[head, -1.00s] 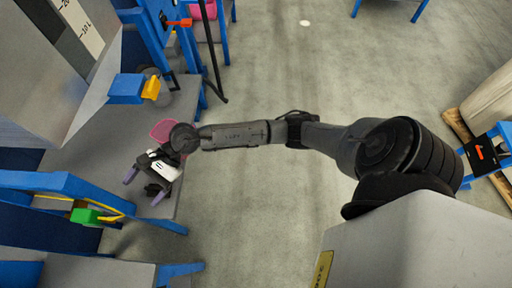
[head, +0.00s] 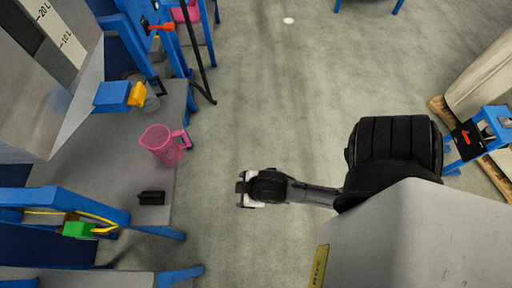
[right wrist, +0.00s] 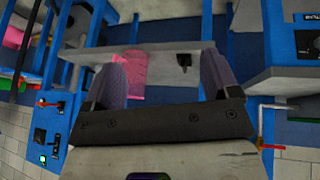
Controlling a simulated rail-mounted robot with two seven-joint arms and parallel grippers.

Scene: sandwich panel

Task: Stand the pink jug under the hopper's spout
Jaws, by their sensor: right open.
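The pink jug (head: 160,144) stands on the grey bench near its right edge in the head view, its handle facing right. It also shows in the right wrist view (right wrist: 131,68), partly hidden behind a finger. The grey metal hopper (head: 62,105) with a litre scale is at the upper left. A blue block with a yellow piece (head: 136,94) is at its lower right edge; the spout opening is not clearly visible. My right gripper (head: 243,190) is off the bench, to the right of and apart from the jug. Its fingers (right wrist: 164,80) are open and empty. My left gripper is not in view.
A small black block (head: 151,197) lies on the bench (head: 115,170) below the jug. A blue frame with a green part (head: 78,229) borders the bench at lower left. A blue post and black bar (head: 195,60) stand beyond.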

